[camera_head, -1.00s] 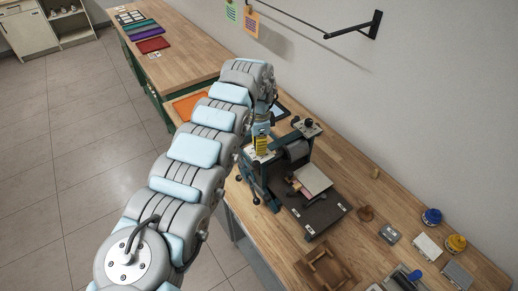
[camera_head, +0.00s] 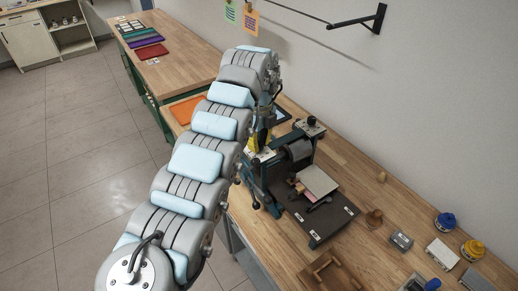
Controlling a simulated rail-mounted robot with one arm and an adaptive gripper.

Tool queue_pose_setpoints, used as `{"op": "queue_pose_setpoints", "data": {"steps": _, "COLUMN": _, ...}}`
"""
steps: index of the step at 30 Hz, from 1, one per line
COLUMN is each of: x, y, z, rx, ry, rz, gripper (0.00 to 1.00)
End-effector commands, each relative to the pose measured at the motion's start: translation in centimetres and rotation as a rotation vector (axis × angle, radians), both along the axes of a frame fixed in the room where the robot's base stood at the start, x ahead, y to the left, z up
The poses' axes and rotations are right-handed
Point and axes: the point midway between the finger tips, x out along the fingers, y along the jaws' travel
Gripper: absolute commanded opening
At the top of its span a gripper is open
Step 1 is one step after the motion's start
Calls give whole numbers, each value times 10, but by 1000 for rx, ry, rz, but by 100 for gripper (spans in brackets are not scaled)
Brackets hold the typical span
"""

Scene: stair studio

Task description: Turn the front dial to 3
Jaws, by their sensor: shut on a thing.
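The small press (camera_head: 299,151) stands on the wooden bench, with a dark roller and a dark flat bed (camera_head: 322,222). A dial with a dark knob (camera_head: 312,123) shows on top of its far post. My arm reaches over from the left, and my gripper (camera_head: 261,142) points down at the top of the press's near post, beside a yellow part. It is shut on the front dial there.
A board with pinkish sheets (camera_head: 318,181) lies on the bed. A wooden frame (camera_head: 333,277), a brown knob (camera_head: 374,218), a grey block (camera_head: 401,240), and blue (camera_head: 445,221) and yellow (camera_head: 472,250) lidded jars stand to the right. An orange tray (camera_head: 188,109) lies behind my arm.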

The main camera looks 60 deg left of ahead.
Motion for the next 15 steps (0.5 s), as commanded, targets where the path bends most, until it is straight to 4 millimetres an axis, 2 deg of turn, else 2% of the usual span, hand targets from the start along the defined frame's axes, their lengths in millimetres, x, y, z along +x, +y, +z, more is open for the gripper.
{"op": "queue_pose_setpoints", "data": {"steps": 1, "x": 0, "y": 0, "z": -5, "rx": 0, "ry": 0, "rz": -31, "gripper": 0}}
{"op": "queue_pose_setpoints", "data": {"steps": 6, "x": 0, "y": 0, "z": -4, "rx": 0, "ry": 0, "rz": -127, "gripper": 0}}
{"op": "queue_pose_setpoints", "data": {"steps": 15, "x": 1, "y": 0, "z": -3, "rx": 0, "ry": -1, "rz": -212, "gripper": 0}}
